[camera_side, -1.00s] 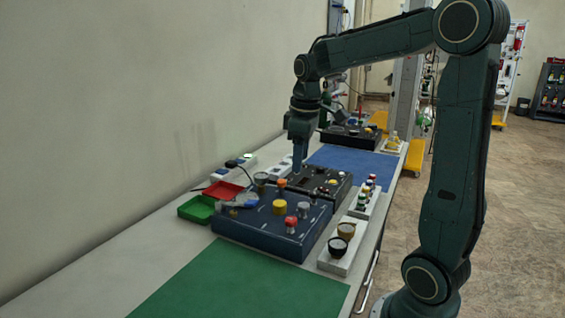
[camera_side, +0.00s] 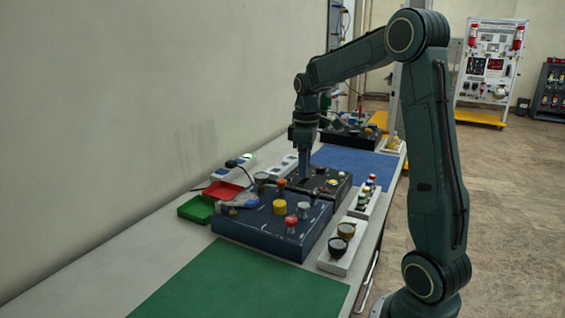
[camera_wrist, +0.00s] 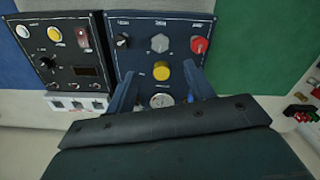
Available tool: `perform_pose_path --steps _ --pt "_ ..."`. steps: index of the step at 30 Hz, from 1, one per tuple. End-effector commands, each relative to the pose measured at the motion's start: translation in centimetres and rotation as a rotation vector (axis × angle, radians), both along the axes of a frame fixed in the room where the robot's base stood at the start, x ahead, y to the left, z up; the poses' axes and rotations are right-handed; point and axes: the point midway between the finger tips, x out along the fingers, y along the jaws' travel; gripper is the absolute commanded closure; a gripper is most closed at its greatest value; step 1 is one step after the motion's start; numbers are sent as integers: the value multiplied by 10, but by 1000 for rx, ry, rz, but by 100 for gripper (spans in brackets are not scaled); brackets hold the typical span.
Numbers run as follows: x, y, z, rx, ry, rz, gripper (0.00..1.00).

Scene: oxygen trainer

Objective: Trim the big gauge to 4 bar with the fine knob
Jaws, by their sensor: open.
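The dark blue panel (camera_side: 258,228) carries a yellow knob (camera_side: 279,207), a red knob (camera_side: 291,224) and a grey knob (camera_side: 303,209). The labels are unreadable, so I cannot tell which knob is the fine one. My gripper (camera_wrist: 160,86) is open and empty above the panels; in the side view it points down (camera_side: 305,179).
A black panel (camera_wrist: 70,52) with buttons and a switch adjoins the blue one. A white block (camera_side: 336,259) with two dark gauges stands to the right. Red (camera_side: 222,190) and green (camera_side: 196,209) trays lie to the left. The green mat (camera_side: 240,282) is clear.

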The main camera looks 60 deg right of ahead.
Motion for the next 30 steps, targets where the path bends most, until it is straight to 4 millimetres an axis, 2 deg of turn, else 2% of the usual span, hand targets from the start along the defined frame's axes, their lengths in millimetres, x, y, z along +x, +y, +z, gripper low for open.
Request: perform_pose_path --steps 18,24,30 --pt "-1 1 -91 3 4 0 47" --pt "0 0 -111 1 2 0 47" --pt "0 0 -120 1 1 0 47"
